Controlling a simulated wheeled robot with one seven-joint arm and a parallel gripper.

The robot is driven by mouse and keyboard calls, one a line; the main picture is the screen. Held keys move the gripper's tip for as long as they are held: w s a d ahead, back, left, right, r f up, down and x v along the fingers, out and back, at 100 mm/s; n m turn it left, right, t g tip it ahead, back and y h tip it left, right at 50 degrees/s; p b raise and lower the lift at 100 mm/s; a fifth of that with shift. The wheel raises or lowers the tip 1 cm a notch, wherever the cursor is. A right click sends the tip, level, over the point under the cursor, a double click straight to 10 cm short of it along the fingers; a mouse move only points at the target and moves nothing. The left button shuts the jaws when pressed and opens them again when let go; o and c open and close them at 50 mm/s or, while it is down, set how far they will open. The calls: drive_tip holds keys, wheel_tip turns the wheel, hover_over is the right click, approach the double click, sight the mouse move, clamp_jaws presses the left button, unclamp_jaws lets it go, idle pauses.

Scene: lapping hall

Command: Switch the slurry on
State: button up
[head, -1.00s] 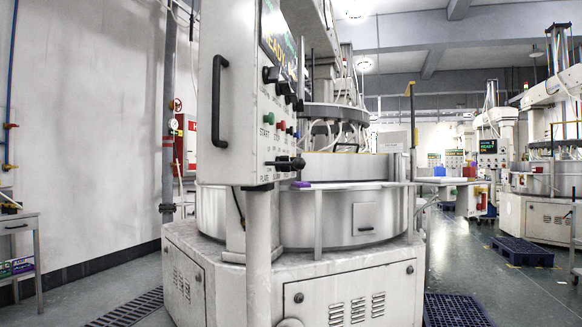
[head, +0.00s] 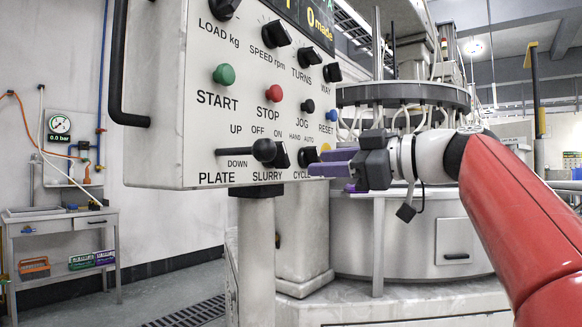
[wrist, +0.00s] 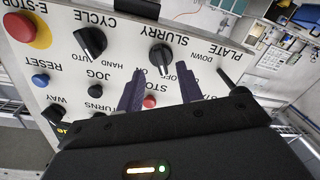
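The slurry knob (head: 281,155) is a black rotary knob in the bottom row of the machine's white control panel (head: 197,130), with OFF and ON printed above it. The plate lever's black ball (head: 264,150) partly covers it in the head view. The wrist view shows the panel upside down, with the slurry knob (wrist: 162,58) ahead of and between my fingertips. Its exact setting is hard to read. My gripper (head: 318,168) has purple fingers and is open; it also shows in the wrist view (wrist: 161,72). The fingers appear empty; I cannot tell whether they touch the panel.
The cycle knob (wrist: 90,42) is beside the slurry knob, and the plate lever (wrist: 228,77) is on its other side. A red stop button (head: 274,93), green start button (head: 224,74) and emergency stop (wrist: 27,30) are also on the panel. A side table (head: 62,222) stands left.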

sight(286, 156)
drive_tip(key=shift+n, duration=0.5)
drive_tip(key=x, duration=0.3)
drive_tip(key=r+p+x, duration=0.1)
drive_tip(key=x, duration=0.2)
drive_tip(key=shift+a+r, duration=0.25)
drive_tip(key=shift+p+x, duration=0.35)
drive_tip(key=shift+x, duration=0.4)
clamp_jaws()
